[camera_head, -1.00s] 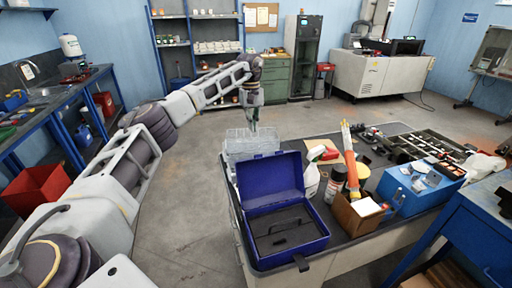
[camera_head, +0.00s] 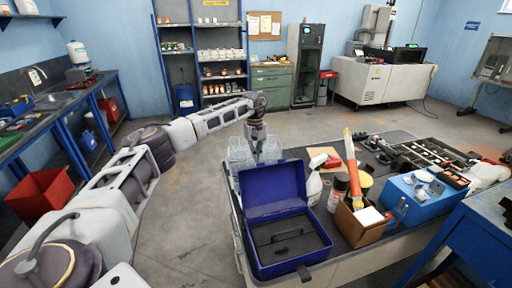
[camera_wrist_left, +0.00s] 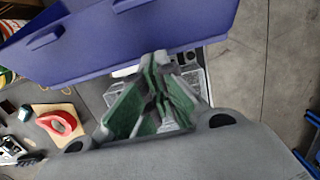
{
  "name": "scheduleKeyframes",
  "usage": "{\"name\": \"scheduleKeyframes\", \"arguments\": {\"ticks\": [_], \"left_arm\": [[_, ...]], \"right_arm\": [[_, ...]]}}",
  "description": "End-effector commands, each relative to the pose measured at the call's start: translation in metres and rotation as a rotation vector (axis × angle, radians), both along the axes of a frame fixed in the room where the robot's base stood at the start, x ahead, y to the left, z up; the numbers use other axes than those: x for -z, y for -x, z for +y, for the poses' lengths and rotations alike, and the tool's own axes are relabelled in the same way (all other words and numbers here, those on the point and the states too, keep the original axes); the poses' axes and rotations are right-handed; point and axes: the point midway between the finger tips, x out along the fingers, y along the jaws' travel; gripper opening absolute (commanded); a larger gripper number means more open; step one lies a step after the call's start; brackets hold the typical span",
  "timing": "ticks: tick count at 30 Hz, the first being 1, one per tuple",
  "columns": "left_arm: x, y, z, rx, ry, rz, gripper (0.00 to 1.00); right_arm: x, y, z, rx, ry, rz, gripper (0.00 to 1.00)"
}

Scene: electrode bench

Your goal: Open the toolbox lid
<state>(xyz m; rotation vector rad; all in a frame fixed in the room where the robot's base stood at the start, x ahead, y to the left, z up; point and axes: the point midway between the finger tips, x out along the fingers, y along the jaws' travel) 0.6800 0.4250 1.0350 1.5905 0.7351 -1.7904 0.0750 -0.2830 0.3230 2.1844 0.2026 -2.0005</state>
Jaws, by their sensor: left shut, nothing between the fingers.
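The blue toolbox (camera_head: 290,246) stands at the near left corner of the bench. Its lid (camera_head: 272,185) stands up, tilted back, and the dark inside with a black handle-like piece shows. My left gripper (camera_head: 257,150) is behind the lid, pointing down beside clear bins, with its fingertips close to the lid's top edge. In the left wrist view, my left gripper (camera_wrist_left: 158,88) has its green-padded fingers together with nothing between them, and the lid (camera_wrist_left: 130,40) spans the top. Whether the fingers touch the lid cannot be told. My right gripper is not in view.
Clear plastic bins (camera_head: 240,150) stand behind the lid. To the right are a white spray bottle (camera_head: 314,182), a can (camera_head: 338,190), a cardboard box (camera_head: 358,222) and a blue box (camera_head: 425,196). Open floor (camera_head: 195,220) lies left of the bench.

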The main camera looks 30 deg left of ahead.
Motion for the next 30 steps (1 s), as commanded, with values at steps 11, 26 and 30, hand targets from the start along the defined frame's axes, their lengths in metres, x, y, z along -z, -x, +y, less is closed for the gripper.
{"name": "scheduleKeyframes", "arguments": {"ticks": [11,26,30], "left_arm": [[-0.012,0.015,-0.018,0.002,0.001,-0.001,0.00],[-0.017,0.024,-0.028,0.001,0.001,-0.001,0.00],[-0.017,0.023,-0.028,0.001,0.001,-0.001,0.00]], "right_arm": [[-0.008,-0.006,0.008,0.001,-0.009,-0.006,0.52],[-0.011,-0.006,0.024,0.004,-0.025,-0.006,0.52],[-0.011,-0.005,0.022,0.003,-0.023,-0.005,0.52]]}}
